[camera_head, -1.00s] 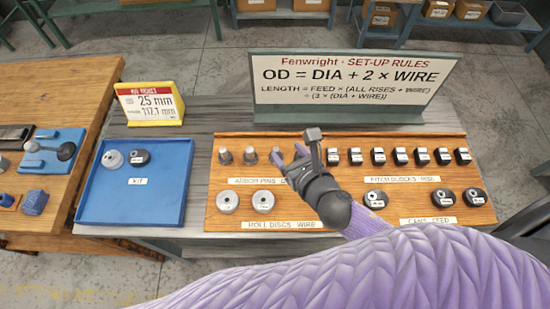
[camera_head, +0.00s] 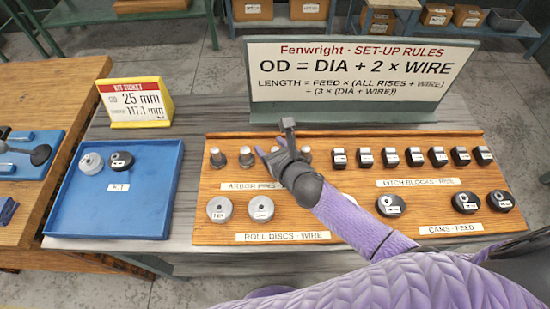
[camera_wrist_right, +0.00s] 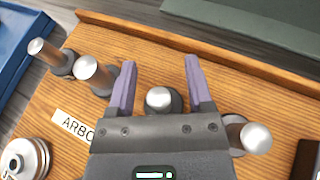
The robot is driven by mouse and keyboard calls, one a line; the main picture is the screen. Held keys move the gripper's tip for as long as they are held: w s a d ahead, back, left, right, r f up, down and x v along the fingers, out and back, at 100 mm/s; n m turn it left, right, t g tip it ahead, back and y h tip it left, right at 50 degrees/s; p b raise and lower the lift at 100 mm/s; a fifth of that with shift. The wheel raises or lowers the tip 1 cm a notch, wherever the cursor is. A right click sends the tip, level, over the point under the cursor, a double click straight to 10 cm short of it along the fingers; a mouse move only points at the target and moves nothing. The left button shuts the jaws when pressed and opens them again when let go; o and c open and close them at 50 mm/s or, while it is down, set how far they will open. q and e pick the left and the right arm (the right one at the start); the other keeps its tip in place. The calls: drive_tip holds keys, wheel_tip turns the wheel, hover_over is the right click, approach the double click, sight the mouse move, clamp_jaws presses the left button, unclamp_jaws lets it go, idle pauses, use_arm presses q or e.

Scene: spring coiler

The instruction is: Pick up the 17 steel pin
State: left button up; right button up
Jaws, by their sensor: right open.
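Steel arbor pins stand in a row at the back left of the wooden board. In the head view I see the leftmost pin (camera_head: 217,158), the second pin (camera_head: 246,157) and the rightmost pin (camera_head: 306,155); the third is mostly hidden by my right gripper (camera_head: 272,156). In the right wrist view my right gripper (camera_wrist_right: 160,64) is open, with its purple fingers either side of the third pin (camera_wrist_right: 160,100); I cannot tell its height over it. The rightmost pin (camera_wrist_right: 250,138) is beside the gripper. No pin's size can be read. My left gripper is out of view.
The board (camera_head: 330,178) also holds pitch blocks (camera_head: 414,156), roll discs (camera_head: 262,208) and cams (camera_head: 466,202). A blue kit tray (camera_head: 140,215) at left holds two round parts. A rules sign (camera_head: 345,75) stands behind the board, and a kit ticket (camera_head: 134,102) stands behind the tray.

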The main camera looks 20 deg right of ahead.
clamp_jaws()
drive_tip(key=shift+r, duration=0.15)
